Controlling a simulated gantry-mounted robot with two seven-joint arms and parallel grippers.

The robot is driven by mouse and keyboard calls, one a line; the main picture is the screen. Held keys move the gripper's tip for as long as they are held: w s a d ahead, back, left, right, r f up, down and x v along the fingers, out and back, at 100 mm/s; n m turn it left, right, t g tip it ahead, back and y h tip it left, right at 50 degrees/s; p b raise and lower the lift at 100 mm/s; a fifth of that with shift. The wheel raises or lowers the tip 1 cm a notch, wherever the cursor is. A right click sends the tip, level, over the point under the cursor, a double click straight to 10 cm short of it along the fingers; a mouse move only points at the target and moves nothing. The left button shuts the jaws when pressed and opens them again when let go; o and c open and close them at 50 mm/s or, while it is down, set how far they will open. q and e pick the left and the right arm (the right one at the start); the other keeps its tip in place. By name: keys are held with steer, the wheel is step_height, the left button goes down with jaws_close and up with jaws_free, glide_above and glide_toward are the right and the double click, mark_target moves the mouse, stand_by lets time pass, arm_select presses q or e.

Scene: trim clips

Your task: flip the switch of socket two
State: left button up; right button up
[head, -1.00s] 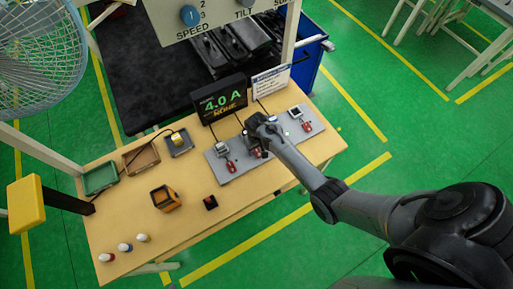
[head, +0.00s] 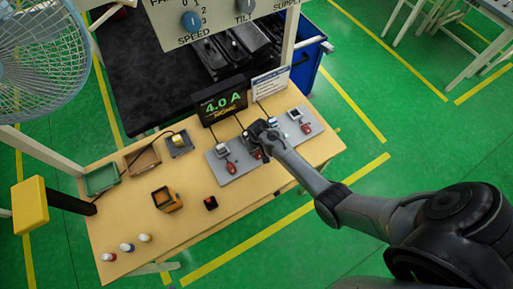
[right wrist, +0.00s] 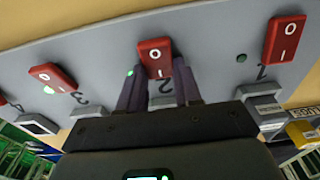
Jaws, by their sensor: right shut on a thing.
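The grey socket strip (head: 238,174) lies on the wooden bench, with a row of sockets and red rocker switches. In the right wrist view, the red switch (right wrist: 154,50) second from the right is between the fingers of my right gripper (right wrist: 158,90), which is shut on it. Its number is hidden, but the neighbour to the left is marked 3. A green light glows beside it. In the head view my right gripper (head: 258,146) covers most of this switch. My left gripper is in neither view.
Neighbouring red switches stand close on both sides, one to the right (right wrist: 286,38) and one to the left (right wrist: 53,77). A display (head: 221,101) reading 4.0 A stands behind the strip. An orange-and-black device (head: 166,199) and several small items lie on the bench's left part.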

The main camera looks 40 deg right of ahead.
steer(key=shift+s+r+t+p, duration=0.25)
steer(key=shift+s+t+p, duration=0.1)
steer(key=shift+t+p, duration=0.55)
steer(key=shift+s+a+f+t+h+p, duration=0.1)
steer(key=shift+t+h+p, duration=0.25)
steer(key=shift+t, duration=0.65)
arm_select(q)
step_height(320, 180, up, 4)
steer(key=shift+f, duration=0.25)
arm_select(e)
steer(key=o, duration=1.1)
steer(key=shift+c, duration=0.2)
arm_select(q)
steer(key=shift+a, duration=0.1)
arm_select(e)
steer(key=shift+s+r, duration=0.15)
steer(key=shift+r, duration=0.15)
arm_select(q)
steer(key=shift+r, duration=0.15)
arm_select(e)
steer(key=v, duration=1)
